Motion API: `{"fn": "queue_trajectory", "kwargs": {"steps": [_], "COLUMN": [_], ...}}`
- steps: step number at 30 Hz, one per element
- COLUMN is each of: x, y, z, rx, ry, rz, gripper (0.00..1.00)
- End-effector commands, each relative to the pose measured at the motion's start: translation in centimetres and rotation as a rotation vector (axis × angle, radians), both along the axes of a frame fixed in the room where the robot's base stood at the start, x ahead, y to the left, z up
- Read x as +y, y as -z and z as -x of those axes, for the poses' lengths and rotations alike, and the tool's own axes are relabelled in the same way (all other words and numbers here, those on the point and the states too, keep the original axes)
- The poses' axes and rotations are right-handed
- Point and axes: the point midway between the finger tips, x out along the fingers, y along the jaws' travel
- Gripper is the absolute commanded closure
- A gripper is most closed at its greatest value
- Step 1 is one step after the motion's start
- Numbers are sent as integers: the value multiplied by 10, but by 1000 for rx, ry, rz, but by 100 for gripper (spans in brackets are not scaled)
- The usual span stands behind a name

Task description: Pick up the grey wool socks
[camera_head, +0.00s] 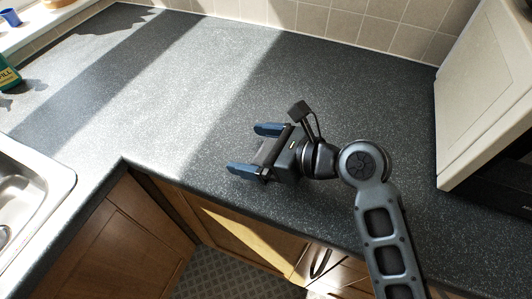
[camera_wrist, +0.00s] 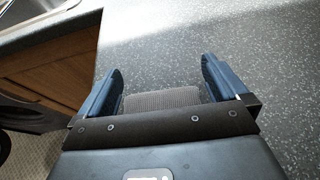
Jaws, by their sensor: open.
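A small grey ribbed piece that looks like the grey wool socks (camera_wrist: 162,98) shows in the wrist view between my gripper's fingers, close to the palm. Its lower part is hidden behind the palm bar. In the head view my gripper (camera_head: 245,147) is over the dark speckled counter, its two blue fingers spread and pointing left. The wrist view also shows my gripper (camera_wrist: 162,65) open, with a gap between each finger and the grey piece. I cannot tell whether the piece touches the palm.
The speckled counter (camera_head: 205,70) is clear left of and behind my gripper. A steel sink (camera_head: 25,185) is at left, with a green bottle (camera_head: 8,75) and a blue cup (camera_head: 10,17) beyond. A white appliance (camera_head: 480,95) stands at right. Wooden cabinets (camera_head: 130,240) are below the front edge.

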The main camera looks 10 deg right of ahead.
Motion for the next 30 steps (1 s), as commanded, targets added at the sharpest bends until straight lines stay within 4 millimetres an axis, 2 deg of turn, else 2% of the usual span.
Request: {"fn": "queue_trajectory", "kwargs": {"steps": [2,18,26,30], "x": [0,0,0,0], "y": [0,0,-1,-9], "z": [0,0,0,0], "rx": [0,0,0,-2], "ry": [0,0,0,0], "rz": [0,0,0,-1], "gripper": [2,53,53,53]}}
